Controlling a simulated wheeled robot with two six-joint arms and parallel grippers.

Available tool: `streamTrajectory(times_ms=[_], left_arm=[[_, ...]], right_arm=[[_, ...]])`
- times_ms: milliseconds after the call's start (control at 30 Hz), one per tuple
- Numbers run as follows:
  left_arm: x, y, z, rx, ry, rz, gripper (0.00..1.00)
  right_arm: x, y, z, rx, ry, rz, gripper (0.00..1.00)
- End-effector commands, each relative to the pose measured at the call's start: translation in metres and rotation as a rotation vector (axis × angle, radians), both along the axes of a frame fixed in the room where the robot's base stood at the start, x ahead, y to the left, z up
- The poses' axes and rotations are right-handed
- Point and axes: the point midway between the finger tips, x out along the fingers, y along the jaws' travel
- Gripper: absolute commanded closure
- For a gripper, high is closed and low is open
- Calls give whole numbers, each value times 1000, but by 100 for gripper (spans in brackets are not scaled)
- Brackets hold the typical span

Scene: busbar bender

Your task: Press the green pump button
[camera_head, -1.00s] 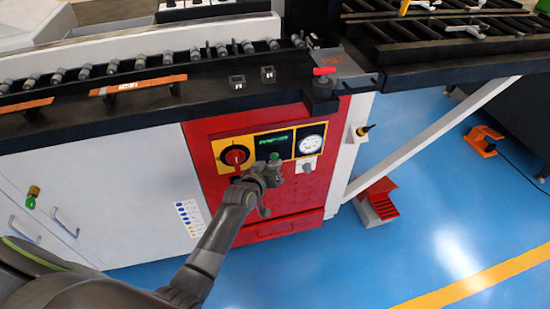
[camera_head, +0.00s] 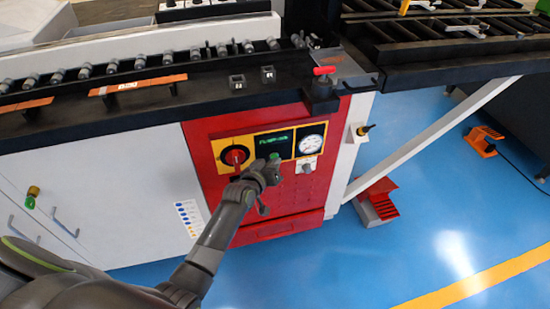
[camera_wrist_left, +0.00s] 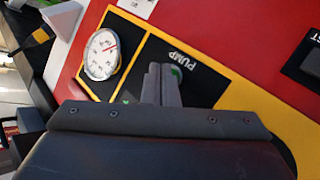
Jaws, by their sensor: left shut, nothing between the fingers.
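The green pump button (camera_head: 274,156) is on the red control panel of the machine, below a dark display with green text (camera_head: 274,141). In the left wrist view, part of the green button (camera_wrist_left: 175,71) shows beside the fingertips, next to the PUMP label (camera_wrist_left: 184,61). My left gripper (camera_head: 272,163) is shut and empty, with its fingertips (camera_wrist_left: 162,72) at the button and partly covering it. I cannot tell whether they touch it. My right gripper is not in view.
A red rotary switch (camera_head: 235,156) is left of the display, and a round gauge (camera_head: 311,144) is right of it. A black bench with rollers (camera_head: 140,63) runs above the panel. A red foot pedal (camera_head: 381,200) stands on the open blue floor.

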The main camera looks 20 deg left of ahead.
Motion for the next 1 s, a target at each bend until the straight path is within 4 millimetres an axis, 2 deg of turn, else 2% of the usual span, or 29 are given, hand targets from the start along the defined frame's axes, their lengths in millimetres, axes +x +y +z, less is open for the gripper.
streamTrajectory(times_ms=[467,1000], left_arm=[[2,1,1,1,-2,0,100],[-13,-8,1,1,-2,1,100]], right_arm=[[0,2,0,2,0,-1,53],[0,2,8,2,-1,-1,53]])
